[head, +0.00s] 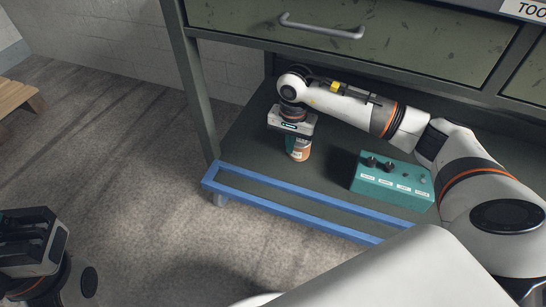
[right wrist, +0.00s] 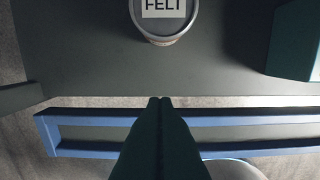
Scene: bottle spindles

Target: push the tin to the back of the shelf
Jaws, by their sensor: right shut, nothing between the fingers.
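The tin (head: 302,155), with an orange-brown and pale side, stands upright on the dark shelf (head: 335,155). In the right wrist view the tin (right wrist: 167,22) shows from above, its lid labelled "FELT" and cut off by the top edge. My right gripper (head: 291,150) points down on the front side of the tin and partly hides it. In the right wrist view its fingers (right wrist: 160,101) are shut and empty, with a visible gap to the tin. My left gripper (head: 30,235) is at the lower left, away from the shelf; its jaw opening is unclear.
A blue rail frame (head: 290,211) runs along the shelf's front edge. A teal box with knobs (head: 393,181) stands right of the tin. A drawer with a handle (head: 320,26) is above, and a grey post (head: 194,90) stands at the left.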

